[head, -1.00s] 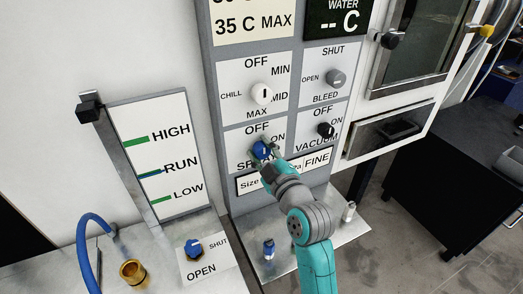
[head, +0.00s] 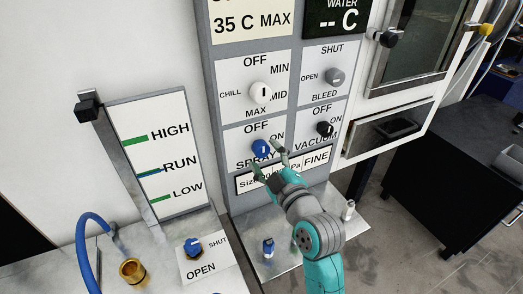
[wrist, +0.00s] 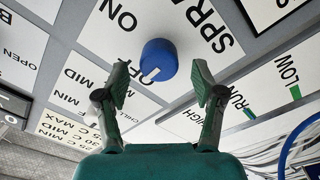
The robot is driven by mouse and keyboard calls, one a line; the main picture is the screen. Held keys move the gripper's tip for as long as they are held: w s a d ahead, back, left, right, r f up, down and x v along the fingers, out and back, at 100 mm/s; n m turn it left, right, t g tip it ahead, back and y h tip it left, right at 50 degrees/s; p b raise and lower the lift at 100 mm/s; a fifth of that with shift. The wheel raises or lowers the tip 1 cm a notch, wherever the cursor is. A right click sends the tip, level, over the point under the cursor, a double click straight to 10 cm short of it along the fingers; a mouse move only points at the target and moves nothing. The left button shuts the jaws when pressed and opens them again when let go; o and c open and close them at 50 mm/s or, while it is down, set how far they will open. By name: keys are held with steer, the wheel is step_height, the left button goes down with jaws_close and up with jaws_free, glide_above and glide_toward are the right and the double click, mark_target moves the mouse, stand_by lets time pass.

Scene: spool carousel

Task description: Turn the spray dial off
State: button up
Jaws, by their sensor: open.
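The blue spray dial (head: 261,149) is on the grey panel, between its OFF label above, ON at upper right and SPRAY below. Its white pointer line stands about upright, toward OFF. In the wrist view the dial (wrist: 158,57) lies ahead, between and beyond the fingertips, with its white mark toward the lower left. There the OFF label is partly hidden by a finger. My gripper (head: 269,158) is open and empty, just in front of and below right of the dial. Both fingers show in the wrist view (wrist: 160,78), spread wide and seemingly clear of the dial.
The black vacuum dial (head: 325,129) is close on the right. The white chill dial (head: 261,93) and grey bleed dial (head: 335,77) are above. A level board (head: 160,155) stands left. A metal shelf (head: 300,250) with a blue valve (head: 268,247) lies below.

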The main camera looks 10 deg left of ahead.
steer(key=v, duration=0.8)
steer(key=shift+s+d, duration=0.2)
steer(key=shift+s, duration=0.15)
steer(key=shift+f, duration=0.1)
steer(key=s+d+f+m+h, duration=0.7)
steer(key=s+d+f+m, duration=0.3)
steer(key=s+d+f, duration=0.6)
steer(key=s+d+f+m+h, duration=0.1)
steer(key=s+d+m, duration=0.1)
steer(key=s, duration=1)
steer(key=s+d+f+m+h, duration=0.2)
steer(key=s+m, duration=0.2)
steer(key=s, duration=0.8)
steer(key=shift+d, duration=0.15)
